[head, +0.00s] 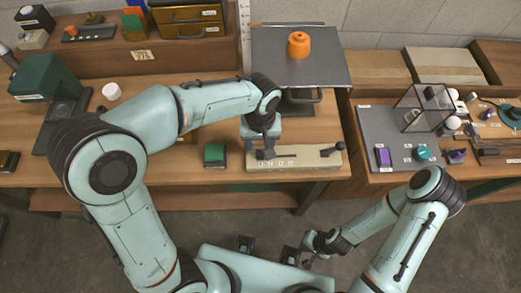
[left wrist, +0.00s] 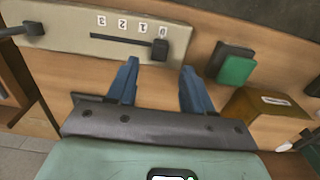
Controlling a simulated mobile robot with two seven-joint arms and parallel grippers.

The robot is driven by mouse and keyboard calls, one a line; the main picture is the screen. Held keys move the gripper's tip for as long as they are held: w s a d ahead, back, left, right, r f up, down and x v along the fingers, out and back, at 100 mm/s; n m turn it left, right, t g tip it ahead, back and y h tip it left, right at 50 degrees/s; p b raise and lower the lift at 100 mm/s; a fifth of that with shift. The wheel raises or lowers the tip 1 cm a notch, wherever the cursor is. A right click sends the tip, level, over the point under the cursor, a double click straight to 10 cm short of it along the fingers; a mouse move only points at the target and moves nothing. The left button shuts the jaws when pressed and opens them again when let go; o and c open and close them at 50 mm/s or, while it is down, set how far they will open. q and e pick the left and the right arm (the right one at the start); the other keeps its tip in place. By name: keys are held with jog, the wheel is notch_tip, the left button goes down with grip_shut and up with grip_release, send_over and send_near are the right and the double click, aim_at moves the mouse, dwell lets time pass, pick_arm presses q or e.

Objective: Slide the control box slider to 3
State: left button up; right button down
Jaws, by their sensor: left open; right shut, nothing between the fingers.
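The beige control box (head: 312,160) lies along the table's front edge in the head view; it also fills the top left of the left wrist view (left wrist: 75,43). Labels 0 to 3 run beside its dark slot (left wrist: 120,41). The slider knob (left wrist: 156,46) sits at the 0 end of the slot. My left gripper (left wrist: 158,66) is open, its two blue fingers pointing toward the knob, one tip on each side. In the head view my left gripper (head: 265,153) partly hides the slider. My right gripper (head: 308,260) is shut and empty, low over the floor.
A black-knobbed lever (head: 340,147) stands at the control box's other end. A green button block (head: 214,155) lies left of the box. A grey platform with an orange part (head: 298,45) stands behind. A grey mat (head: 380,125) with small parts is on the right.

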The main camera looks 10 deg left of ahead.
aim_at(260, 153)
pick_arm(q)
notch_tip(260, 153, down, 6)
jog(key=shift+w+f, duration=0.1)
jog(key=shift+f, duration=0.05)
jog(key=shift+c, duration=0.3)
grip_shut()
jog(key=shift+d, duration=0.1)
